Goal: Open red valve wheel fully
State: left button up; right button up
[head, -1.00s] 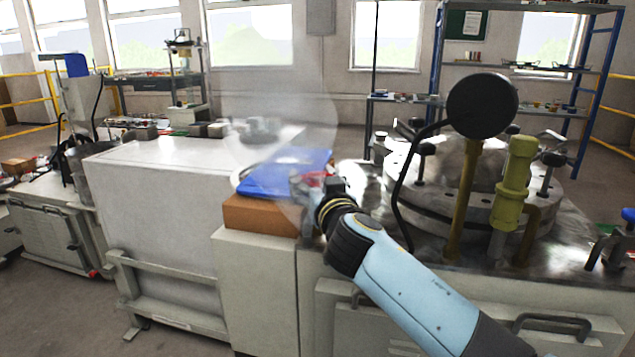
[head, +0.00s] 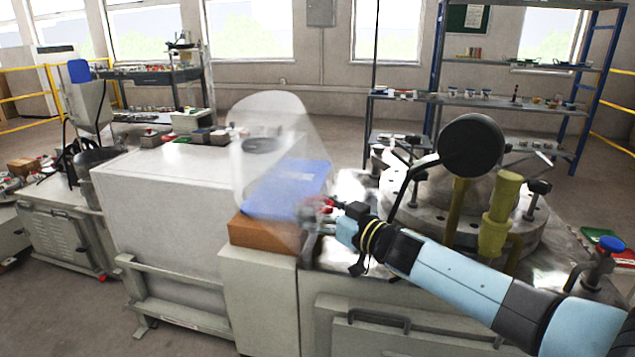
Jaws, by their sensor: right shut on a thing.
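The red valve wheel (head: 325,204) shows only as a small red patch at the front edge of the bench, largely hidden by my gripper. My right gripper (head: 311,214) is at this red part and shut on it, its arm reaching in from the lower right. The fingers are blurred, so how far the wheel is turned cannot be told. My left gripper is out of view.
A brown block (head: 262,233) with a blue sheet (head: 285,190) and a translucent cone-like shape (head: 262,115) stand just left of the gripper. A round flanged vessel (head: 405,205), yellow-green pipes (head: 497,215) and a black disc (head: 471,146) stand behind my arm.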

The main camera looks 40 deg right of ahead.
jog(key=shift+w+d+r+n+y+p, duration=0.1)
jog(key=shift+r+n+y+p, duration=0.2)
jog(key=shift+n+y+p, duration=0.45)
jog(key=shift+f+n+g+y, duration=0.25)
jog(key=shift+n+g+y, duration=0.45)
jog(key=shift+y, duration=0.65)
jog(key=o, duration=1.2)
jog(key=v, duration=1.2)
